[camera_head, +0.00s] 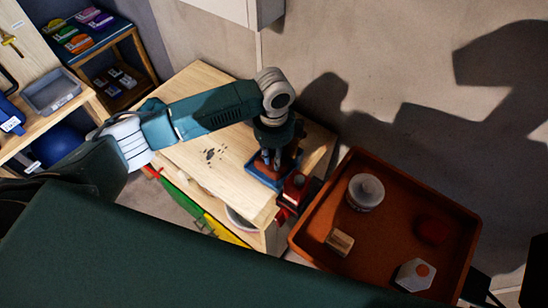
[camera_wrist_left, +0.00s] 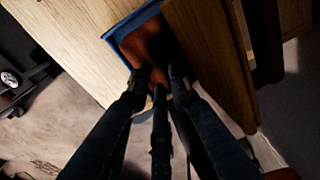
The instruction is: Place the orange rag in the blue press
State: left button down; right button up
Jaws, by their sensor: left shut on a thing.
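The blue press (camera_head: 258,176) stands on the wooden table near its right end; its blue edge also shows at the top of the left wrist view (camera_wrist_left: 118,30). The orange rag (camera_wrist_left: 148,42) lies within the blue edge, partly in shadow, and shows in part behind my fingers in the head view. My left gripper (camera_head: 275,160) points down over the press, with its fingertips (camera_wrist_left: 158,84) closed on the near part of the rag. The fingers hide some of the contact. My right gripper is in neither view.
The wooden table (camera_head: 205,85) is mostly clear, with dark specks.

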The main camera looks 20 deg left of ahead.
pick_arm(q)
jog(key=shift+d+f, duration=0.1)
jog(key=shift+f, duration=0.35)
jog(key=shift+w+f+p, duration=0.1)
jog(key=shift+f+p, duration=0.2)
jog(key=shift+f, duration=0.15)
jog(key=c, duration=1.9)
grip_release()
jog(key=shift+o, duration=0.2)
notch_tip(320, 180, up, 12)
jog(key=b, duration=0.2)
